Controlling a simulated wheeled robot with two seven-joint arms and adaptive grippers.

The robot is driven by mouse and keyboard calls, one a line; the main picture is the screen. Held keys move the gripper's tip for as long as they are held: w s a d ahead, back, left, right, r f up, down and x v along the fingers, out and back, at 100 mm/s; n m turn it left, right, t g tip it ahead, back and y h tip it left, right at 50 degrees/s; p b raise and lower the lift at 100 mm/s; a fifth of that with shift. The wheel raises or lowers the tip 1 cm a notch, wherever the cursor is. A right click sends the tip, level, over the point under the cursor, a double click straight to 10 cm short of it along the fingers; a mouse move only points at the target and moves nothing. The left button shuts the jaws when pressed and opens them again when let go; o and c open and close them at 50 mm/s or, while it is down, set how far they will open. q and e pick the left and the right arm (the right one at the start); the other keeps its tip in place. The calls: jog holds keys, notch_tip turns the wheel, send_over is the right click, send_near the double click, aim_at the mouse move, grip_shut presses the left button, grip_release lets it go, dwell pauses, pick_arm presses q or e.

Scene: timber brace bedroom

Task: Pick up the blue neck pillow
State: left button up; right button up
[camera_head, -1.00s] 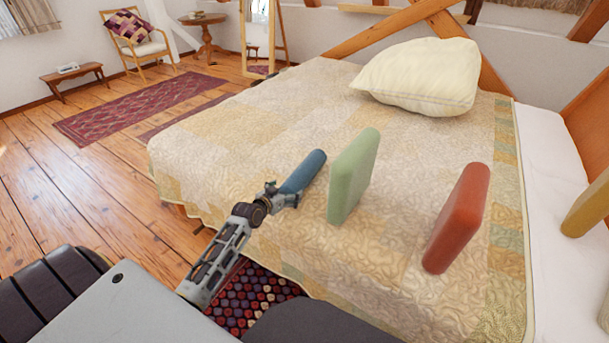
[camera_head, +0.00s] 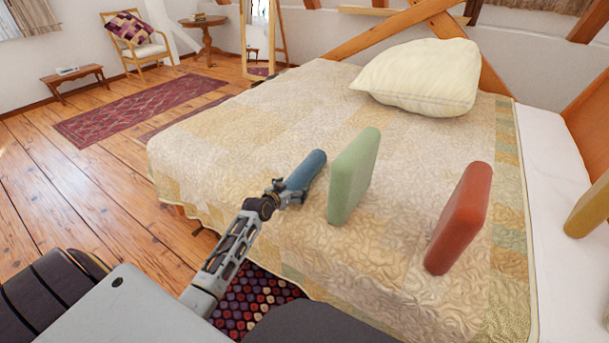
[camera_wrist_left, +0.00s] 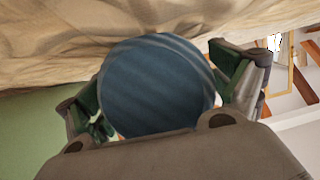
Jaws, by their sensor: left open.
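The blue neck pillow (camera_head: 308,168) is a blue roll lying on the bed's quilt, left of a green cushion. My left gripper (camera_head: 284,192) is at its near end, with the jaws open. In the left wrist view the round blue end of the pillow (camera_wrist_left: 156,86) fills the space between the two fingers (camera_wrist_left: 158,95), one on each side. I cannot tell whether the fingers touch it. My right gripper is not in view.
The green cushion (camera_head: 353,177) stands upright close to the right of the pillow. A red cushion (camera_head: 459,218) stands further right. A cream pillow (camera_head: 420,78) lies at the back of the bed. The quilt (camera_head: 235,130) is clear behind and left of the blue pillow.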

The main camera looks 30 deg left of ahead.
pick_arm(q)
jog(key=shift+c, duration=0.3)
jog(key=c, duration=1)
jog(key=shift+c, duration=0.3)
